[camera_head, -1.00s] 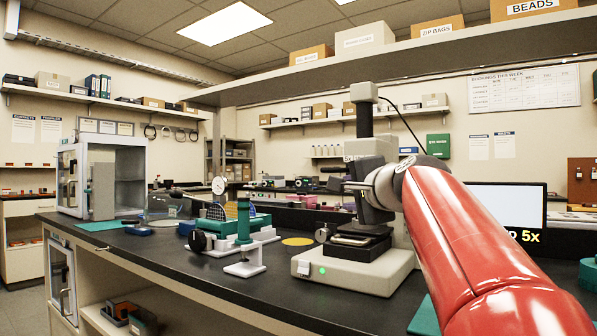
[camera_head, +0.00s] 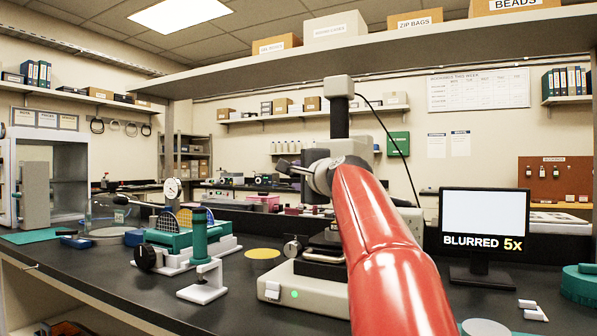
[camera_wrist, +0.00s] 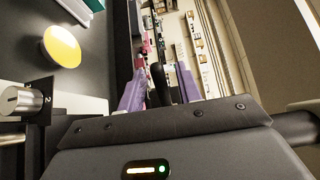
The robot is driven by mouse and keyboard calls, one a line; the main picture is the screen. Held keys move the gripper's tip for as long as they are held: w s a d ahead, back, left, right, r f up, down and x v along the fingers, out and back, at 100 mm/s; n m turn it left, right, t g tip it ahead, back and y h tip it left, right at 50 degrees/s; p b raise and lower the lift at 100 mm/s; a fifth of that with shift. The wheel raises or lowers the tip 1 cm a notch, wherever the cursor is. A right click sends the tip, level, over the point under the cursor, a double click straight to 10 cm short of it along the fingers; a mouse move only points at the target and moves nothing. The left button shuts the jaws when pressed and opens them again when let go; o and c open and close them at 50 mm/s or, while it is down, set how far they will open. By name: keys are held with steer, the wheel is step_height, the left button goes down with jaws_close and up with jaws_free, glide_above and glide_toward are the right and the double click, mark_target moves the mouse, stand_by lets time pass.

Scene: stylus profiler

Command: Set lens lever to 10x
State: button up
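The profiler has a pale base (camera_head: 283,285) with a green light and a dark upright column (camera_head: 340,115). My red arm crosses in front and hides much of its middle. The monitor (camera_head: 484,218) reads "BLURRED 5x". My gripper (camera_head: 290,168) is beside the column, at its left. In the wrist view, two purple fingers (camera_wrist: 158,90) stand apart. A dark upright lever-like piece (camera_wrist: 159,82) shows between them, with narrow gaps visible. I cannot tell whether it is the lens lever or whether the fingers touch it. A silver knob (camera_wrist: 24,100) with a "2" beside it is at lower left.
A yellow disc (camera_head: 262,253) lies on the dark bench left of the profiler. A teal-and-white fixture (camera_head: 203,250) stands farther left. A long shelf with boxes (camera_head: 336,28) hangs above. A teal round object (camera_head: 579,284) is at right.

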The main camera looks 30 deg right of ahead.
steer(key=shift+w, duration=0.2)
steer(key=shift+c, duration=0.3)
jaws_close()
steer(key=shift+f, duration=0.1)
